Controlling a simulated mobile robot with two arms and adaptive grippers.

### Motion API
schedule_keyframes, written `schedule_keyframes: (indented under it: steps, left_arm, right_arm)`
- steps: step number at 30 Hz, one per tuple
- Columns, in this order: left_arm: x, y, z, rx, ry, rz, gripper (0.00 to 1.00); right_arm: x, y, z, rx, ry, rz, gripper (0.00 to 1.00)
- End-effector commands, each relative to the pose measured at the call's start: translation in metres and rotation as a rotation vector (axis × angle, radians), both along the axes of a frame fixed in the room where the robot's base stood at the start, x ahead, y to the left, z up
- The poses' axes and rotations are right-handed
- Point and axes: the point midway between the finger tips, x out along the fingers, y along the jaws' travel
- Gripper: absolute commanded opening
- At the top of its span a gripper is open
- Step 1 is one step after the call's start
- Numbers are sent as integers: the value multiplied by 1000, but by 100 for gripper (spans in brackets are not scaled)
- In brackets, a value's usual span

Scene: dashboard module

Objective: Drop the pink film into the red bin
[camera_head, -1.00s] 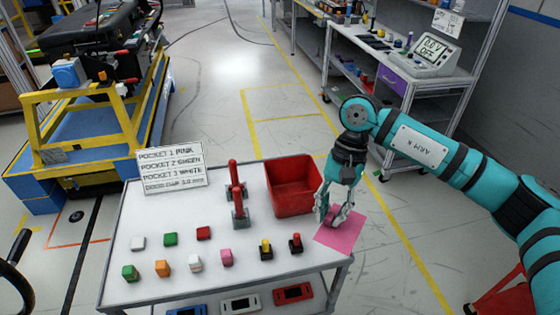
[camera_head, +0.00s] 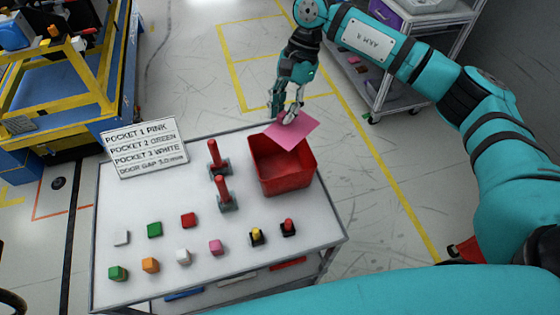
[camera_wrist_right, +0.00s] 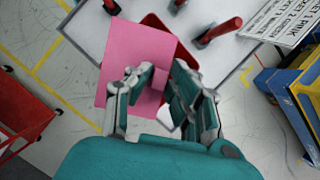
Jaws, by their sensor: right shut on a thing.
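The pink film (camera_head: 291,130) is a flat pink square, held over the back of the open red bin (camera_head: 285,178) at the table's back right. My right gripper (camera_head: 287,115) is shut on the film near its far side, and the film hangs tilted above the bin's rim. In the right wrist view the film (camera_wrist_right: 130,55) covers much of the red bin (camera_wrist_right: 158,24), and the right gripper's fingers (camera_wrist_right: 160,88) stand in front of it. My left gripper is not in view.
The white table (camera_head: 190,262) holds several small coloured blocks at the front and two red-handled clamps (camera_head: 222,190) left of the bin. A sign (camera_head: 146,147) stands at the back left. A shelf cart (camera_head: 375,80) stands beyond on the right.

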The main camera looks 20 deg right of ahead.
Motion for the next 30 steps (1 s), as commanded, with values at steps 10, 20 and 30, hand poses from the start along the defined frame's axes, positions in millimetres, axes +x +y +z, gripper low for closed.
schedule_keyframes:
  steps: [10,20,30]
  left_arm:
    - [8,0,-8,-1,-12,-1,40]
    - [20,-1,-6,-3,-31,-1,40]
    - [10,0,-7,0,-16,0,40]
  right_arm:
    - [0,0,-39,-1,2,0,7]
    - [0,0,-41,0,1,0,23]
    - [0,0,-41,-1,0,0,46]
